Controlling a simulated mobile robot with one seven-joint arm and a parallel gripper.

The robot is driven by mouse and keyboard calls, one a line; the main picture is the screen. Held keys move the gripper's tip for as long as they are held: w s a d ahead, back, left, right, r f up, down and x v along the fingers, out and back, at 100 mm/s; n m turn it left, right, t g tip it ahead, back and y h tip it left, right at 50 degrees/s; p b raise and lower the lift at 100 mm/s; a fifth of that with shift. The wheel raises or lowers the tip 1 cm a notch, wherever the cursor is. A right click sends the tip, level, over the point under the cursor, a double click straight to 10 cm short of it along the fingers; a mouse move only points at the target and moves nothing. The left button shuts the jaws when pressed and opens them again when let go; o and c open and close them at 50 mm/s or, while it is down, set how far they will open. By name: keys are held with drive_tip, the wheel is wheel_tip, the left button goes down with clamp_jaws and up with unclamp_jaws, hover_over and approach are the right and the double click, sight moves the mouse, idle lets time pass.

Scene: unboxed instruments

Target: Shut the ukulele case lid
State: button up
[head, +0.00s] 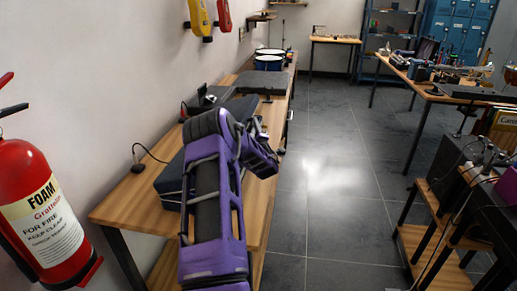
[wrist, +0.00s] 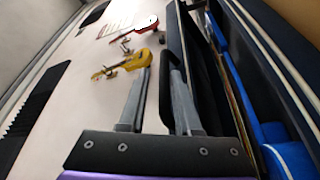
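The ukulele case (wrist: 287,75) stands open at the right of the wrist view, dark outside with pale edging and a bright blue lining. In the head view a dark navy case part (head: 171,184) shows on the wooden bench, left of my purple arm; the arm covers much of it. The head view hides the fingers behind my arm.
The bench (head: 130,208) runs along the wall, with a dark flat case (head: 262,82) and drums (head: 268,62) farther back. A fire extinguisher (head: 40,210) is at near left. Yellow (wrist: 122,66) and red (wrist: 138,27) instruments hang on the wall. The floor (head: 325,150) to the right is clear.

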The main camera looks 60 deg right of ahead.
drive_tip(key=f+b+v, duration=0.1)
drive_tip(key=b+v, duration=0.1)
drive_tip(key=v, duration=1.7)
drive_tip(key=shift+w, duration=0.3)
idle(0.6)
drive_tip(key=shift+f, duration=0.1)
idle(0.6)
